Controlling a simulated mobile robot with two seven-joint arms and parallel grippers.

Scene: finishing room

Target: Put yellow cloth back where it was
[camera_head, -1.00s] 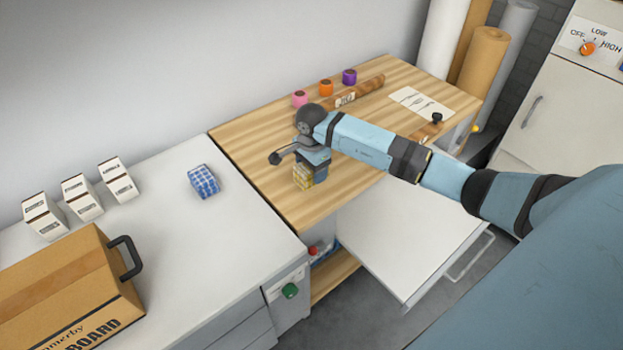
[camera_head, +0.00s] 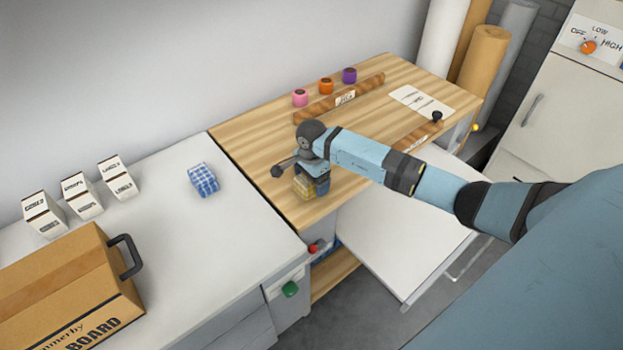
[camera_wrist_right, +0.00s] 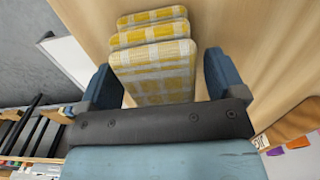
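The yellow-and-white checked cloth (camera_head: 303,188), a folded block, is at the front-left part of the wooden worktop (camera_head: 262,135). My right gripper (camera_head: 313,178) is over it, pointing down. In the right wrist view the cloth (camera_wrist_right: 155,68) lies between the two blue fingers (camera_wrist_right: 163,85), with a visible gap at the right finger and little or none at the left. The gripper looks open around it. The cloth's underside is hidden, so contact with the wood is not certain. A blue checked cloth (camera_head: 203,180) lies on the white counter. My left gripper is not in view.
Pink (camera_head: 300,97), orange (camera_head: 326,86) and purple (camera_head: 349,76) pots stand behind a wooden rail (camera_head: 340,98). Three white boxes (camera_head: 80,194) and a cardboard box (camera_head: 65,290) occupy the counter. A white panel (camera_head: 395,240) juts out below the worktop.

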